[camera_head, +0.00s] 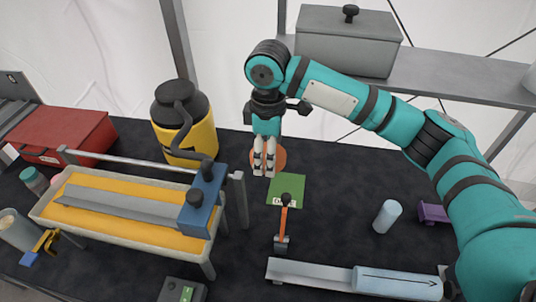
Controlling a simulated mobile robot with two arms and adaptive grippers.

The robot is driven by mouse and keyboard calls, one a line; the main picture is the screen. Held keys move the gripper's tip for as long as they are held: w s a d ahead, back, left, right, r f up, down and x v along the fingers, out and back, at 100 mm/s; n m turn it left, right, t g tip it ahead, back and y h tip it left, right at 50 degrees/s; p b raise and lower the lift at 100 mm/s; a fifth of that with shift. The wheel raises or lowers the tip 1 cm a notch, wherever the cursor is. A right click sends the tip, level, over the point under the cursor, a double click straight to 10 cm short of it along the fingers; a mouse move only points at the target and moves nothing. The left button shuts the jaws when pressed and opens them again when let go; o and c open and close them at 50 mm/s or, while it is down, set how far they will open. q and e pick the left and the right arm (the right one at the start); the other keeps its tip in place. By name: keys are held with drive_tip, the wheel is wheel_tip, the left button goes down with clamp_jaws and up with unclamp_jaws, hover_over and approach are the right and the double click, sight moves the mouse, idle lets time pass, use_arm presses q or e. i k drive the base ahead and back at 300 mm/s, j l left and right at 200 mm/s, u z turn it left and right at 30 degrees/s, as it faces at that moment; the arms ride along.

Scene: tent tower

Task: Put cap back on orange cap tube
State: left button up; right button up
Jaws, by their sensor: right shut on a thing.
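My right gripper (264,171) points down near the back middle of the dark table, in front of an orange disc (280,157). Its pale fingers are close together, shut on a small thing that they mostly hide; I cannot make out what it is. No tube with an orange cap shows clearly. My left gripper is not in view.
A green square (284,186) and an orange lever with a black knob (283,222) are just in front of the gripper. A yellow tray with a frame (110,212), a yellow-black canister (180,128) and a red box (62,135) fill the left. A purple object (433,213) is right.

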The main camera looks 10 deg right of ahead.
sight(22, 233)
drive_tip(key=k, duration=1)
